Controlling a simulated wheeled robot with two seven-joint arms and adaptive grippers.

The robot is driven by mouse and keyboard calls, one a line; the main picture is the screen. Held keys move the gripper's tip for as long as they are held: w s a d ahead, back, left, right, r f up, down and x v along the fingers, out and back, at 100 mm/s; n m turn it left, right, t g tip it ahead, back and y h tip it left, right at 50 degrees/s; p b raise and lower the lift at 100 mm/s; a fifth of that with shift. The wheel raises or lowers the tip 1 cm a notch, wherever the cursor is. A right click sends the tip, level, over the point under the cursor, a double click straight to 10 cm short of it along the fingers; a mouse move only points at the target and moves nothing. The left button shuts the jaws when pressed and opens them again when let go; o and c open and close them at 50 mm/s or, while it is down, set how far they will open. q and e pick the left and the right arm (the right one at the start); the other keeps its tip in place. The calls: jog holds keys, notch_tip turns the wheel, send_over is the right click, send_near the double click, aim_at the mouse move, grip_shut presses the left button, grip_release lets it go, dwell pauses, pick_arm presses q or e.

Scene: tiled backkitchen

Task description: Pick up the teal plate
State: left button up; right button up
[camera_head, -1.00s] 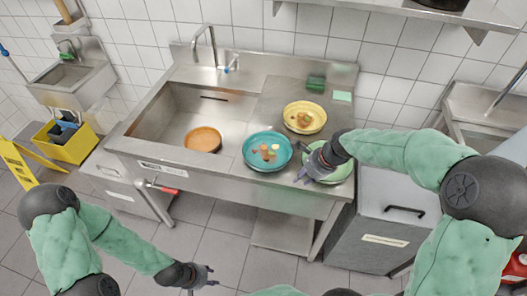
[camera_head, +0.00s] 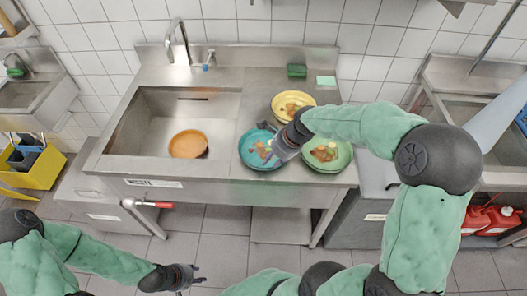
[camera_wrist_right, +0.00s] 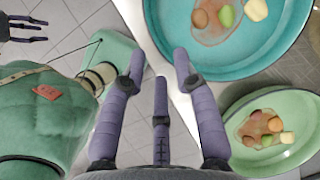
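The teal plate (camera_head: 246,157) holds scraps of food and lies on the steel counter right of the sink basin. It also shows at the top right of the right wrist view (camera_wrist_right: 213,57). My right gripper (camera_head: 272,157) hangs over the plate's right side and hides part of it. In the right wrist view its fingers (camera_wrist_right: 160,62) are spread and empty, with the plate's rim just right of the fingertips; contact is not visible. My left gripper (camera_head: 191,276) is low, in front of the counter over the floor, with its fingers apart and empty.
A green plate with food (camera_head: 342,160) sits close right of the teal plate, and a yellow plate (camera_head: 312,99) behind. An orange-brown plate (camera_head: 188,144) lies in the sink basin (camera_head: 150,110). A green sponge (camera_head: 297,71) is at the back.

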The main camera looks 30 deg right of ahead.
jog(key=shift+w+a+f, duration=0.15)
jog(key=shift+w+f, duration=0.05)
jog(key=shift+f, duration=0.75)
jog(key=b+x, duration=0.2)
jog(key=x, duration=0.2)
jog(key=shift+s+f, duration=0.1)
jog(key=shift+f, duration=0.05)
grip_shut()
